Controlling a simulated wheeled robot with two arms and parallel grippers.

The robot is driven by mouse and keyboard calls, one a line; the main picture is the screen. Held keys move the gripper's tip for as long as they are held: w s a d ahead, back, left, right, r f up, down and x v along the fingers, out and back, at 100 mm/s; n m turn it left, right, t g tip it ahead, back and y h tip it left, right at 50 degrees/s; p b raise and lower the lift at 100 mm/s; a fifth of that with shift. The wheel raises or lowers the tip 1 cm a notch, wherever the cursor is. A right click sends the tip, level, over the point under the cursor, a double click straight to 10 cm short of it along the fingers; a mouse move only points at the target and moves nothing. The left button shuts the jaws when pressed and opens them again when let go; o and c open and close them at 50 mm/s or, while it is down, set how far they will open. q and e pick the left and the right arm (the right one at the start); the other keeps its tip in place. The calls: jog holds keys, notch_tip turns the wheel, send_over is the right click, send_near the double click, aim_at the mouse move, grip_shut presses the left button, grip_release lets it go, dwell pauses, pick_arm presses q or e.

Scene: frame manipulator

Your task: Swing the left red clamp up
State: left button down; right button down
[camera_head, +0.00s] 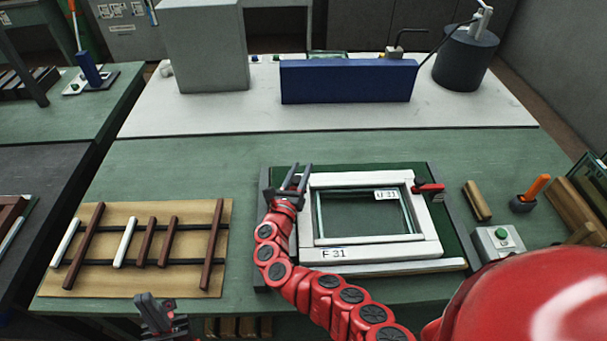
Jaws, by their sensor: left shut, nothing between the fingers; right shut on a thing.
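The white frame (430,246), labelled F 31, lies in a green fixture (446,215) with glass inside it. My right gripper (299,178), on the red arm, is at the frame's upper left corner. It is shut on the left red clamp, which is mostly hidden by the gripper, so its angle cannot be told. The right red clamp (430,188) shows at the frame's upper right edge, its red handle lying roughly level. My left gripper (158,308) is shut and empty at the bottom, below the board of strips.
A wooden board (222,225) with brown and white strips lies left of the fixture. On the right are a wooden block (477,200), a green-button box (500,242) and an orange-handled tool (536,187). A blue box (348,82) stands behind. Bare green tabletop lies behind the fixture.

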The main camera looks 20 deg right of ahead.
jog(key=w+a+r+n+t+y+b, duration=0.1)
jog(key=w+a+r+n+t+y, duration=0.2)
jog(key=a+n, duration=0.7)
jog(key=shift+n+t+y+b, duration=0.3)
jog(key=shift+n+t+y, duration=1)
jog(key=shift+n, duration=2.4)
jog(key=shift+t+h, duration=0.3)
jog(key=shift+c, duration=2.3)
grip_release()
jog(key=shift+f, duration=0.1)
